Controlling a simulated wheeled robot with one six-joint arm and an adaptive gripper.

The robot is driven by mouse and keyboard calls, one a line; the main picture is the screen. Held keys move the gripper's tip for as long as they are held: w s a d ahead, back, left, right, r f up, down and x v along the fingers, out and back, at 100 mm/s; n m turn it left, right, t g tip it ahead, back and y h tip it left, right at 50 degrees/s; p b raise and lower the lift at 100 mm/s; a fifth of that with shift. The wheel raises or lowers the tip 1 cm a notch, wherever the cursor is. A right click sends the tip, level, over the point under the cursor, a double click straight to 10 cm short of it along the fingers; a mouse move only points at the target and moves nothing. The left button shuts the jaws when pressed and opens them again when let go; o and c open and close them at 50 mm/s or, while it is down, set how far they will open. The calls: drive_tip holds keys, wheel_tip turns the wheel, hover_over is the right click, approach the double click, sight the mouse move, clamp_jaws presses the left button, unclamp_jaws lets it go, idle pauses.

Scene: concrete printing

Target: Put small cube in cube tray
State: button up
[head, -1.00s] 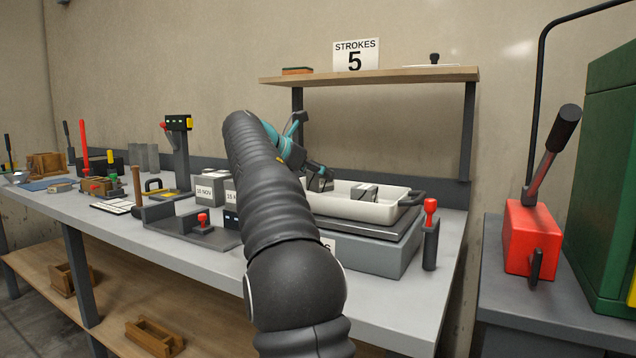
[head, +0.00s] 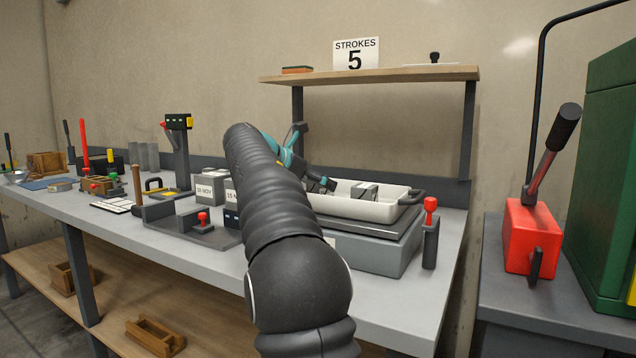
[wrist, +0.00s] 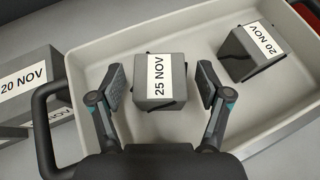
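The white cube tray (head: 365,210) stands on a grey block at the right of the bench; it fills much of the wrist view (wrist: 265,115). A small grey cube labelled 25 NOV (wrist: 160,92) is in the tray area, between the fingers of my gripper (wrist: 161,84). Gaps show on both sides of this cube, so the fingers are open and apart from it. Another small cube labelled 20 NOV (wrist: 250,52) sits in the tray to the right. In the head view, my arm hides much of my gripper (head: 323,184) and the tray's left end.
A larger block labelled 20 NOV (wrist: 25,82) is outside the tray at left. Labelled cubes (head: 211,188) stand left of my arm. A red-knobbed lever (head: 430,230) stands at the tray's front right. A shelf (head: 370,74) hangs above and behind the tray.

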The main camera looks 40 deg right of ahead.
drive_tip(key=shift+r, duration=0.15)
drive_tip(key=shift+a+r, duration=0.2)
drive_tip(key=shift+a, duration=0.1)
drive_tip(key=v, duration=1.1)
drive_tip(key=shift+a, duration=0.2)
drive_tip(key=s+a+f+m+t+y, duration=0.2)
drive_tip(key=s+a+f+m+y, duration=0.4)
drive_tip(key=s+a+f+m, duration=0.3)
drive_tip(key=s+a+f+m+t+y, duration=0.3)
drive_tip(key=s+a+f+m+y, duration=0.3)
drive_tip(key=s+a+f, duration=1.1)
drive_tip(key=s+f+m, duration=0.3)
drive_tip(key=s+f, duration=0.1)
drive_tip(key=f, duration=0.3)
